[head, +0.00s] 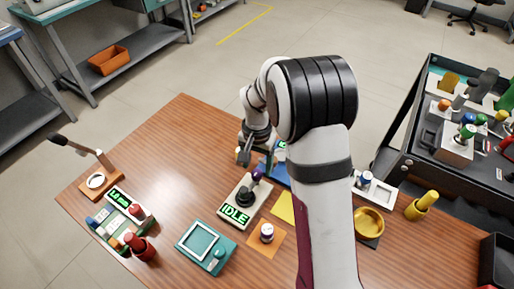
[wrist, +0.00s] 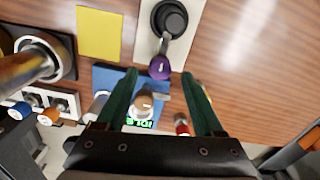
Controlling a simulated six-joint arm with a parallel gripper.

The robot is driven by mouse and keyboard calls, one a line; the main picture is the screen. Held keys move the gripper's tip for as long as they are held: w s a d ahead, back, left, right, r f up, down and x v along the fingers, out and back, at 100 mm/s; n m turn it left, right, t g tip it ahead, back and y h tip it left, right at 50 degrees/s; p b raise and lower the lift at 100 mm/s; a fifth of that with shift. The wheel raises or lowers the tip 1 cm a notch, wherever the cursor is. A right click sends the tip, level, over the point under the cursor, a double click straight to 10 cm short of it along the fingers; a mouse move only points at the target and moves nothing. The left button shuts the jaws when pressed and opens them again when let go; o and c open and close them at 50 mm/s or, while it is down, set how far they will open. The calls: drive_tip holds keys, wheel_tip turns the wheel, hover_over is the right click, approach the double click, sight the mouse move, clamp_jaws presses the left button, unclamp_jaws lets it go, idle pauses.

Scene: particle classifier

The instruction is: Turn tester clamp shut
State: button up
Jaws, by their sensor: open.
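A blue device (wrist: 108,78) with a lit green display (wrist: 139,123) and a tan-topped knob with a short grey lever (wrist: 146,103) lies under my gripper in the wrist view. In the head view the blue device (head: 283,174) is mostly hidden by my arm. I cannot tell for certain that it is the tester clamp. My gripper (wrist: 160,74) is open and empty, its green fingers either side of the knob as seen from above. Contact is not clear. A beige unit (head: 231,208) reading IDLE has a purple-tipped lever (wrist: 160,67), seen just beyond the fingertips.
A red-topped part (wrist: 182,124) is close to the right finger. A yellow pad (wrist: 99,33), a brass bowl (head: 369,222) and a white two-slot holder (head: 378,191) are nearby. A teal frame (head: 206,246) stands at the front.

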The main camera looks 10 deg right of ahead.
sight(257, 172)
wheel_tip(257, 172, up, 13)
idle(0.3)
drive_tip(key=s+a+n+y, duration=0.1)
drive_tip(key=s+a, duration=0.1)
drive_tip(key=s, duration=1.2)
drive_tip(key=s+a, duration=0.1)
drive_tip(key=s, duration=1.3)
drive_tip(key=shift+s+a+n+y, duration=0.15)
drive_tip(key=shift+a+n+y, duration=0.2)
drive_tip(key=shift+n+y, duration=0.05)
drive_tip(key=shift+r, duration=0.1)
